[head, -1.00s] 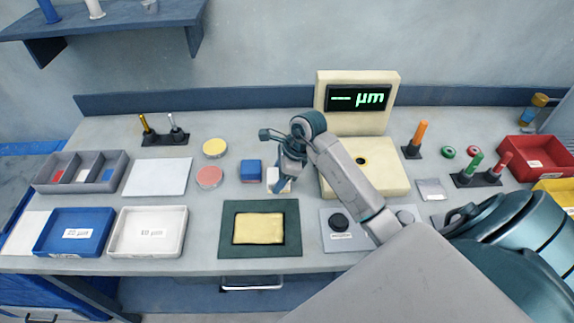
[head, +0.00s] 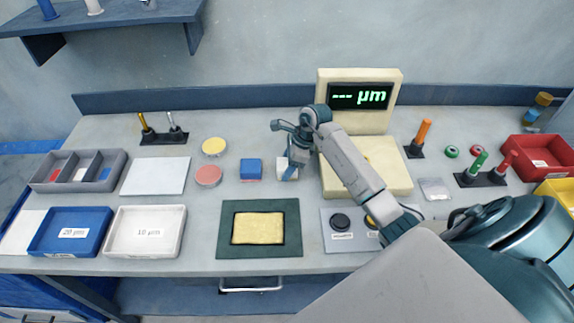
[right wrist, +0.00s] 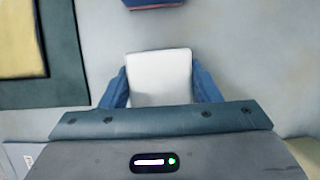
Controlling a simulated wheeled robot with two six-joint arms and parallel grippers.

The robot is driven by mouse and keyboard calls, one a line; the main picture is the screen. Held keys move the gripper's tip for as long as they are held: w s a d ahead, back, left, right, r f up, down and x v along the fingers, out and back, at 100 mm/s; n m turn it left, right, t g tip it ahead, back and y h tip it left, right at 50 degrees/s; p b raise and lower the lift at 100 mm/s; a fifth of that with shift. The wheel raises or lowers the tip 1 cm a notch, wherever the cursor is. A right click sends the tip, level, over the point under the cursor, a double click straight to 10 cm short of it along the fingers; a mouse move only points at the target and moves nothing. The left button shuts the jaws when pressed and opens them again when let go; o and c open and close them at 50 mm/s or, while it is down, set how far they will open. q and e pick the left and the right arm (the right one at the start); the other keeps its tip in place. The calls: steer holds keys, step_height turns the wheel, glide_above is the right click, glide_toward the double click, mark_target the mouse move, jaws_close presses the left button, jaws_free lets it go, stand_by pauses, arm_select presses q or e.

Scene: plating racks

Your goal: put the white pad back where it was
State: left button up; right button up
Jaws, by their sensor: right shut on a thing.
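The white pad (right wrist: 160,76) is between the two blue fingers of my right gripper (right wrist: 160,92) in the right wrist view. In the head view the right gripper (head: 287,172) is over the bench between the blue pad (head: 251,170) and the cream gauge (head: 370,185), and part of the white pad (head: 281,166) shows beside its fingers. The gripper is shut on the pad. I cannot tell whether the pad touches the bench. My left gripper is not in view.
A yellow disc (head: 214,146) and a pink disc (head: 208,175) lie left of the blue pad. A green mat (head: 226,240) with a gold plate lies in front. Trays labelled 20 µm (head: 44,245) and 10 µm (head: 117,245) stand at the left front. A divided grey tray (head: 38,180) is behind them.

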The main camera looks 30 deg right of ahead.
steer(key=shift+f, duration=0.15)
steer(key=o, duration=1)
steer(key=shift+c, duration=0.2)
steer(key=shift+r, duration=0.2)
steer(key=shift+d+r, duration=0.15)
steer(key=b+v, duration=0.5)
steer(key=v, duration=0.6)
steer(key=shift+s+r, duration=0.15)
steer(key=shift+r, duration=0.15)
